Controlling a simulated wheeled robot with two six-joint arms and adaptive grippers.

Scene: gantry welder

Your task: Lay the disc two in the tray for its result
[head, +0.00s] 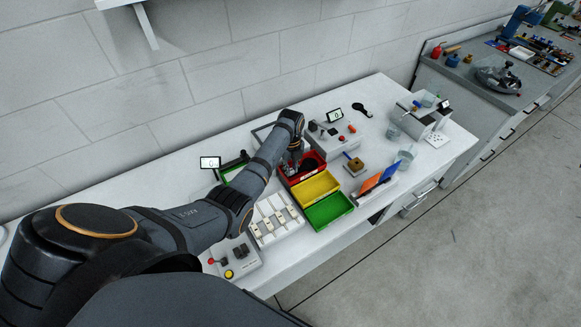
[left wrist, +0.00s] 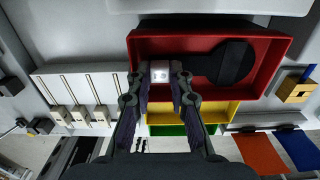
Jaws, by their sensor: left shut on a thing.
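A black round shape with a straight bar (left wrist: 232,62) shows inside the red tray, right of the fingers. The yellow tray (head: 315,187) and green tray (head: 329,209) stand in front, empty where visible. My right gripper is not in view.
A white slotted rack (head: 275,221) with several pale pieces stands left of the trays. A small display (head: 210,162) is behind it. Orange and blue panels (head: 370,184), a brass block (head: 356,164) and a button box (head: 335,137) stand to the right.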

